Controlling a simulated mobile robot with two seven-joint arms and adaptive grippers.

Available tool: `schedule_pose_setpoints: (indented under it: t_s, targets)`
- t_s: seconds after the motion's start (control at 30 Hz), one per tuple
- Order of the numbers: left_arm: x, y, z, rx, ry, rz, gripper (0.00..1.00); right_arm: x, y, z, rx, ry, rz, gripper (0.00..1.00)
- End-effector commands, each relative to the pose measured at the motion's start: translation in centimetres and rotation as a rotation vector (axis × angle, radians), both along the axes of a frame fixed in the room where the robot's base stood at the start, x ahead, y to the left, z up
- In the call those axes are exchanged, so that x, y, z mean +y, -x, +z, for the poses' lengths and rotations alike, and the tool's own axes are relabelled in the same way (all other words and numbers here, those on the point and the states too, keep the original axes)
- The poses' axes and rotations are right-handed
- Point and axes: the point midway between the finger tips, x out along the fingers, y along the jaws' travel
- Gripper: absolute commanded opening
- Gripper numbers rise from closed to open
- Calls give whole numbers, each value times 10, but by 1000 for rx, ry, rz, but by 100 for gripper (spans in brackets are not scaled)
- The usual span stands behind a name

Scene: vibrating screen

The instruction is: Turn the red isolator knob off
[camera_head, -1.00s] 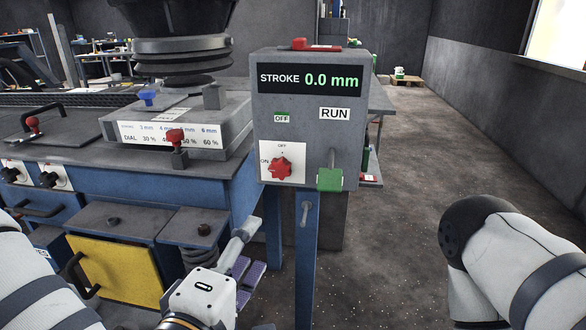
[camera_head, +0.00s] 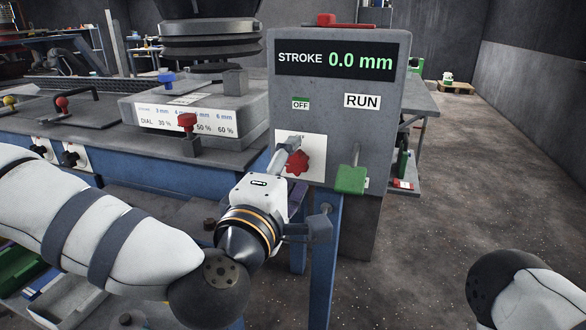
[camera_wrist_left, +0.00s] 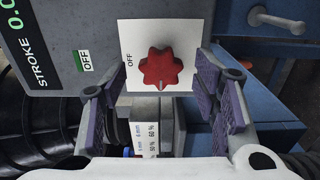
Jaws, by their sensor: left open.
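The red star-shaped isolator knob (camera_head: 298,164) sits on a white plate (camera_head: 318,150) low on the grey control box. In the left wrist view the knob (camera_wrist_left: 161,68) is beside an "OFF" label, and its pointer is hard to make out. My left gripper (camera_head: 290,150) is in front of the knob and partly covers the plate in the head view. In the left wrist view its two fingers (camera_wrist_left: 160,82) are open, one on each side of the knob, apart from it. My right gripper is out of view; only part of that arm shows at lower right.
The box (camera_head: 340,110) reads STROKE 0.0 mm, with OFF and RUN labels. A green handle (camera_head: 351,179) stands out right of the knob. A red-topped clamp (camera_head: 188,124) is on the machine at left. Open floor lies to the right.

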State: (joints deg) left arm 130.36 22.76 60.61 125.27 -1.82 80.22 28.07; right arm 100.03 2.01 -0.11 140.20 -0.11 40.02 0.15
Motion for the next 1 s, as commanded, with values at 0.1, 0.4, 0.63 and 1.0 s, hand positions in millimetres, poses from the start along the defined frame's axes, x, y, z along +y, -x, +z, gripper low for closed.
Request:
schedule_pose_setpoints:
  t_s: [0.1,0.4,0.63,1.0]
  targets:
    - [-3,-10,0,0,0,1,55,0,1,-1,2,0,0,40]
    - [-4,-12,0,1,0,0,48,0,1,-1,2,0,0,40]
    - [-4,-12,0,1,0,0,9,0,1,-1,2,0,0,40]
    - [-4,-11,4,-27,-74,1,8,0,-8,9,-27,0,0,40]
